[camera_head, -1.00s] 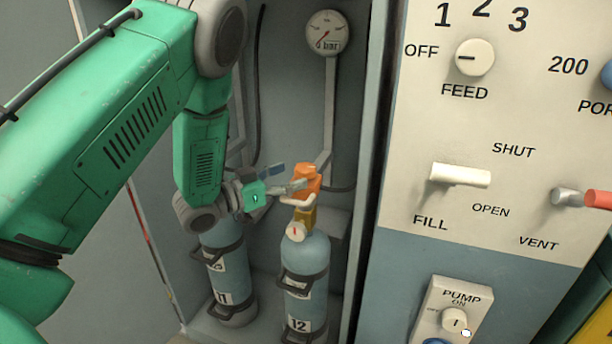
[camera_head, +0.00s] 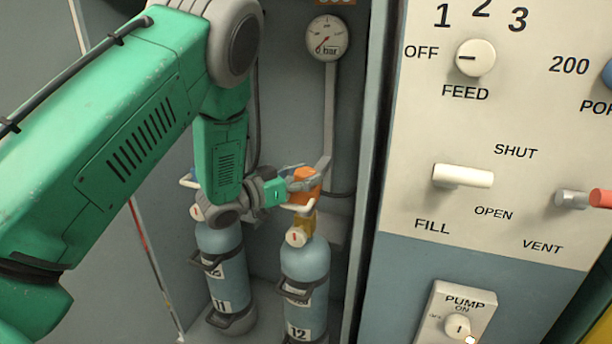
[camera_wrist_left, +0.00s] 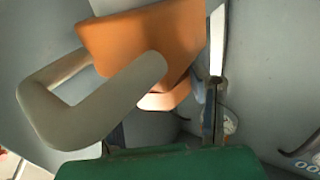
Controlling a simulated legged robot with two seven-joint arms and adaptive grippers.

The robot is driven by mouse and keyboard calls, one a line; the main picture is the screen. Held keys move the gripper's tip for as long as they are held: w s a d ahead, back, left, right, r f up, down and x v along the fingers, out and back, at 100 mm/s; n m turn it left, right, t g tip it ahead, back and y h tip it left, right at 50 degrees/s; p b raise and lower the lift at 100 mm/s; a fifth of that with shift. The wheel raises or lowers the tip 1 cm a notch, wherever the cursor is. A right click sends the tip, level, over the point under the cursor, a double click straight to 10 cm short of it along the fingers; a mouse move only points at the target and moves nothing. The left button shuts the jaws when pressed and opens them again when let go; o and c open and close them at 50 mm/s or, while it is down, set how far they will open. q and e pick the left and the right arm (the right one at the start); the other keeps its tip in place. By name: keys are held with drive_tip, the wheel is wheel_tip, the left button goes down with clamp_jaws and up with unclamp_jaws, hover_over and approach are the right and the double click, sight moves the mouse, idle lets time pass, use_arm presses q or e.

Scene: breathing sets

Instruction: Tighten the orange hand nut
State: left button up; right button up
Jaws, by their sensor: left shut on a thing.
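The orange hand nut (camera_head: 306,181) sits above the brass valve of cylinder 12 (camera_head: 305,262), inside the grey cabinet. In the left wrist view the orange nut (camera_wrist_left: 150,45) fills the upper middle, with a pale bent handle (camera_wrist_left: 95,105) in front of it. My left gripper (camera_head: 304,180) comes in from the left and is shut on the nut; its fingers partly hide the nut in the head view. In the wrist view a thin finger (camera_wrist_left: 215,75) shows along the nut's right side. My right gripper is not in view.
Cylinder 11 (camera_head: 220,260) stands to the left, partly behind my left arm. A pressure gauge (camera_head: 328,37) hangs on the cabinet's back wall. A control panel with FEED knob (camera_head: 476,57), FILL lever (camera_head: 463,176) and PUMP switch (camera_head: 458,326) stands close on the right.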

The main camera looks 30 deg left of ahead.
use_arm(q)
drive_tip(key=shift+r+n+t+y+p, duration=0.1)
drive_tip(key=shift+n+t+y+p, duration=0.2)
drive_tip(key=shift+n+y+p, duration=0.65)
drive_tip(key=n+y, duration=0.2)
drive_tip(key=y, duration=0.2)
drive_tip(key=shift+y, duration=0.35)
drive_tip(key=n+y+p, duration=0.1)
drive_tip(key=n+y, duration=0.1)
drive_tip(key=y, duration=0.1)
drive_tip(key=n+g+y, duration=0.1)
drive_tip(key=n+y, duration=0.1)
drive_tip(key=y, duration=0.1)
drive_tip(key=shift+d+n+y+p, duration=0.1)
drive_tip(key=shift+n+y+p, duration=0.2)
drive_tip(key=shift+n+p, duration=0.1)
drive_tip(key=shift+n+g+y+p, duration=0.55)
drive_tip(key=shift+n+g+y, duration=1.1)
drive_tip(key=shift+y, duration=0.75)
drive_tip(key=shift+n, duration=0.3)
drive_tip(key=o, duration=1.2)
